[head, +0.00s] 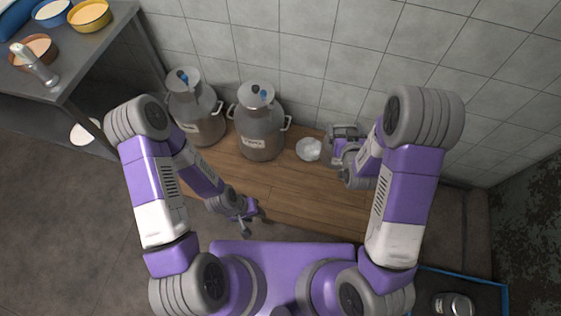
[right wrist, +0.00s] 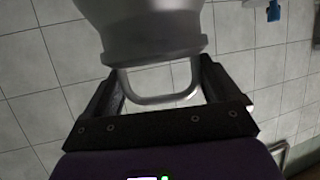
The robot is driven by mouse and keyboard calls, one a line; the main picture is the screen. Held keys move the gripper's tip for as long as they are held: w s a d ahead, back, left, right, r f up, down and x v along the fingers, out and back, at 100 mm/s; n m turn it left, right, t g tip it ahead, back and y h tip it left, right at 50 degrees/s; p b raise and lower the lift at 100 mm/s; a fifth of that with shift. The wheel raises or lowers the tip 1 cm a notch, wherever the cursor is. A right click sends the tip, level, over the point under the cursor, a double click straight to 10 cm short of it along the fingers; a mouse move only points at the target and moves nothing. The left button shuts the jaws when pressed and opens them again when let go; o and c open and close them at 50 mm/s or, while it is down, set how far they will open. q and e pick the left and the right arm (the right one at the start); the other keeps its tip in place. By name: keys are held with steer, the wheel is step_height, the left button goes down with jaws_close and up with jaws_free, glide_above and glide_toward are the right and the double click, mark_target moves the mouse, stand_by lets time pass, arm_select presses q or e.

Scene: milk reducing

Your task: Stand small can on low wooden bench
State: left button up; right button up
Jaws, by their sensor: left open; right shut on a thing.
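The small can (head: 309,149) shows in the head view as a pale round shape over the right part of the low wooden bench (head: 300,195). In the right wrist view, the grey can (right wrist: 145,32) is large at the top, with its loop handle (right wrist: 160,98) between the fingers. My right gripper (head: 330,142) is shut on the can at this handle. I cannot tell whether the can's base touches the bench. My left gripper (head: 250,216) is open and empty near the bench's front edge.
Two large milk cans, one left (head: 195,117) and one right (head: 262,127), stand on the bench against the tiled wall (head: 320,60). A metal shelf (head: 115,25) with bowls is at upper left. A blue-edged crate (head: 505,298) holding a metal can (head: 455,305) is at lower right.

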steer(key=shift+n+y, duration=0.5)
steer(key=d+f, duration=0.1)
steer(key=f, duration=0.1)
steer(key=w+d+f, duration=0.1)
steer(key=d+f, duration=0.1)
steer(key=shift+w, duration=0.2)
steer(key=s+d+f+n+g+y, duration=0.1)
steer(key=s+d+f+n+y, duration=0.1)
steer(key=f, duration=0.7)
steer(key=s+d+f+n+y+p, duration=0.1)
steer(key=s+d+f+n+y, duration=0.1)
steer(key=s+f, duration=0.5)
steer(key=shift+s+d+f+n+g+y, duration=0.25)
steer(key=shift+d+f+n+g+y, duration=0.2)
steer(key=shift+f+y, duration=0.5)
step_height(320, 180, down, 10)
steer(key=b, duration=0.4)
steer(key=shift+c, duration=0.2)
steer(key=o, duration=1.8)
steer(key=shift+f, duration=0.1)
